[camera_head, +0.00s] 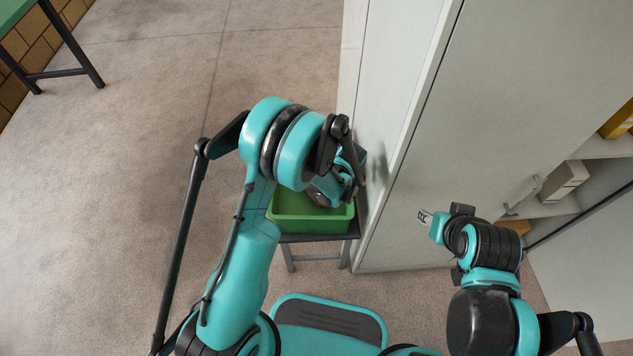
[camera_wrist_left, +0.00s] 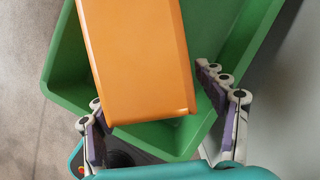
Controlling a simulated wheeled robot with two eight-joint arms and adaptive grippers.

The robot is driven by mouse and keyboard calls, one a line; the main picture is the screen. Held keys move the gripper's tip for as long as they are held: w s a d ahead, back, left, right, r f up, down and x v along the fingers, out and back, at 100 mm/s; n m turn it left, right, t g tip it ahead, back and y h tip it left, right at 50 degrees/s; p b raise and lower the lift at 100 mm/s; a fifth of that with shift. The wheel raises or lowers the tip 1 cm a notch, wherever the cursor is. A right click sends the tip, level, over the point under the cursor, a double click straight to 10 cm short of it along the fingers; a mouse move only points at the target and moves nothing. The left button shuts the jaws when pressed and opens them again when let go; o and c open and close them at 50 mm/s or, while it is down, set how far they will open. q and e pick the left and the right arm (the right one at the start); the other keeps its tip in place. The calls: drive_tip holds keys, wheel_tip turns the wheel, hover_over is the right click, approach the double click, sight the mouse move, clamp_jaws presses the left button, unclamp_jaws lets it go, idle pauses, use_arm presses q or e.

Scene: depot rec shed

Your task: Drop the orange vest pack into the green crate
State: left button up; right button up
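The orange vest pack (camera_wrist_left: 138,60) fills the middle of the left wrist view, over the green crate (camera_wrist_left: 62,85). I cannot tell whether it touches the crate floor. My left gripper (camera_wrist_left: 150,85) has its fingers spread on either side of the pack's near end, with a gap at the right finger. In the head view my left gripper (camera_head: 338,190) is over the back right of the crate (camera_head: 310,226) and hides the pack.
The crate stands on a small dark stand (camera_head: 340,237) close against a tall pale cabinet (camera_head: 395,130). Shelves with boxes (camera_head: 562,181) are at the right. A green-topped table (camera_head: 18,12) is at the far upper left. The floor to the left is clear.

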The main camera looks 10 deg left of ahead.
use_arm(q)
drive_tip(key=v, duration=1.2)
drive_tip(key=shift+w+a, duration=0.1)
drive_tip(key=s+a+r+n+t+h, duration=0.1)
drive_tip(key=s+a+r+n, duration=0.4)
drive_tip(key=n, duration=0.8)
drive_tip(key=s+a+r+n+t+h, duration=0.2)
drive_tip(key=s+a+r+n, duration=0.4)
drive_tip(key=s+n, duration=0.6)
wheel_tip(320, 180, up, 3)
drive_tip(key=shift+f+n+t+h, duration=0.1)
drive_tip(key=shift+n+t+h, duration=0.2)
drive_tip(key=shift+n+t, duration=0.25)
